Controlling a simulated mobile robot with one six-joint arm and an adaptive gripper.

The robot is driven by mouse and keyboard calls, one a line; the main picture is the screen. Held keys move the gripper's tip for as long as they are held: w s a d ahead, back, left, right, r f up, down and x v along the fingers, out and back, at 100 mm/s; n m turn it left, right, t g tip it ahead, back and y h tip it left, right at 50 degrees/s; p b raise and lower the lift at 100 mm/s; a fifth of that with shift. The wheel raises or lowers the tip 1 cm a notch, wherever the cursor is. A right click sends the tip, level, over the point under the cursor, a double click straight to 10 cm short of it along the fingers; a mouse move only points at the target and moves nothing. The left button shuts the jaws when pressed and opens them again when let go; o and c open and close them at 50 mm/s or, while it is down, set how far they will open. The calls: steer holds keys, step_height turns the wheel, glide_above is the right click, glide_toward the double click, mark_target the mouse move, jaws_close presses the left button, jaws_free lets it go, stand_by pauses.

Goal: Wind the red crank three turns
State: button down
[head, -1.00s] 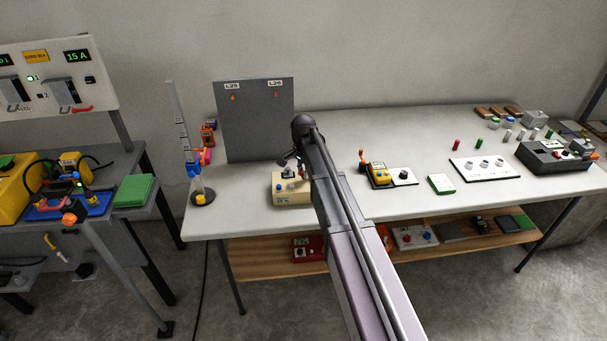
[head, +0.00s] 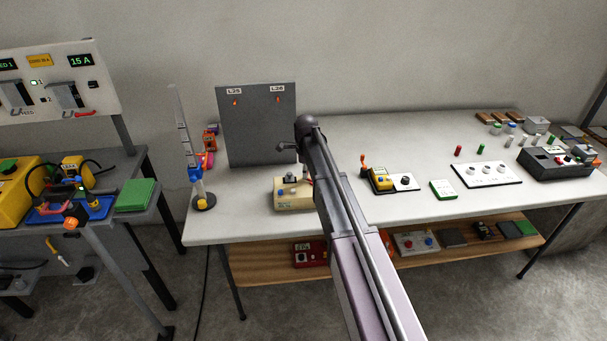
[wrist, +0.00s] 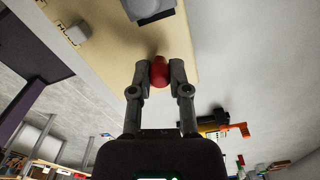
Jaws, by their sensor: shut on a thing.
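The red crank's knob (wrist: 158,73) is between my fingertips in the wrist view. My gripper (wrist: 159,70) is shut on it. The knob is in front of the cream box (wrist: 108,42), and the rest of the crank is not clear. In the head view the cream box (head: 294,201) stands on the white table, partly behind my arm.
A grey upright panel (head: 257,125) stands behind the box. A thin stand with a round base (head: 204,203) is to its left. A yellow-and-black device (head: 380,180) and a small green block (head: 443,189) are to the right on the white table (head: 420,140).

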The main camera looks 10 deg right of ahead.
steer(key=m, duration=0.2)
steer(key=d+m, duration=0.1)
steer(key=m, duration=0.1)
steer(key=w+m, duration=0.1)
steer(key=m, duration=0.1)
steer(key=shift+d+m, duration=0.3)
steer(key=m, duration=0.2)
steer(key=d+m, duration=0.1)
steer(key=m, duration=0.2)
steer(key=shift+s+d+m, duration=0.1)
steer(key=shift+d+m, duration=0.15)
steer(key=shift+m, duration=0.05)
steer(key=c, duration=0.6)
jaws_free()
